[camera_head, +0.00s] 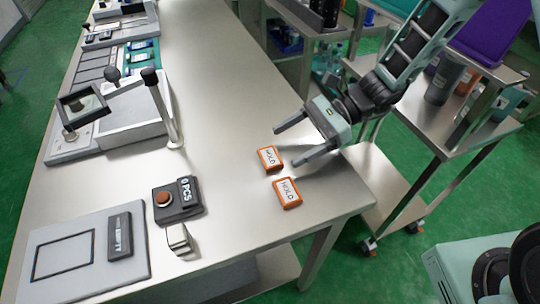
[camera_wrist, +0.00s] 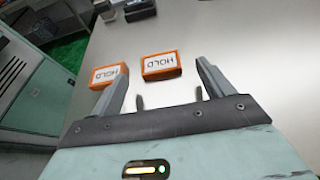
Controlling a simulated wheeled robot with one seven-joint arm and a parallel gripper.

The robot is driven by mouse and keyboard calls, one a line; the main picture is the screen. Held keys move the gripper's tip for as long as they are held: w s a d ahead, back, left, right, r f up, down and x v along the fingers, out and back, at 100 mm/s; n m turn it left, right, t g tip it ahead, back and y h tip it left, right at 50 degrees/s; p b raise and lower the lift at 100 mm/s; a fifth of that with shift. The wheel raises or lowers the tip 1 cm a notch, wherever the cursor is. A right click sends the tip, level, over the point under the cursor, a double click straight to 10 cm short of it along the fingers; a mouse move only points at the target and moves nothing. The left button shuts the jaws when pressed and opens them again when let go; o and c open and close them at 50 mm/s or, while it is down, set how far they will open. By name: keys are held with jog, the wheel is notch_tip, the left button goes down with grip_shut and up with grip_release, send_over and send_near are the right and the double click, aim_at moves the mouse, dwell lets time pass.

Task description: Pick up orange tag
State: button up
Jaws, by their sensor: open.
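Two orange tags with white faces reading HOLD lie flat near the table's right edge. In the head view, one tag (camera_head: 270,158) is farther back and the other tag (camera_head: 287,192) is nearer the front corner. In the wrist view, one tag (camera_wrist: 161,66) is ahead of the opening between the fingers, and the other tag (camera_wrist: 108,75) is at the left, partly behind the left finger. My gripper (camera_head: 288,146) is open and empty, with its fingers spread beside the farther tag. It also shows in the wrist view (camera_wrist: 165,80).
A counter box (camera_head: 178,199) reading 0 PCS with a brown button stands left of the tags, by a small metal bracket (camera_head: 179,239). A grey pad (camera_head: 75,262) lies at the front left. A magnifier stand (camera_head: 82,106) is behind. The middle table is clear.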

aim_at(270, 156)
jog(key=shift+x, duration=2)
jog(key=shift+d+f, duration=0.1)
jog(key=shift+d, duration=0.05)
jog(key=c, duration=1.1)
jog(key=shift+o, duration=0.2)
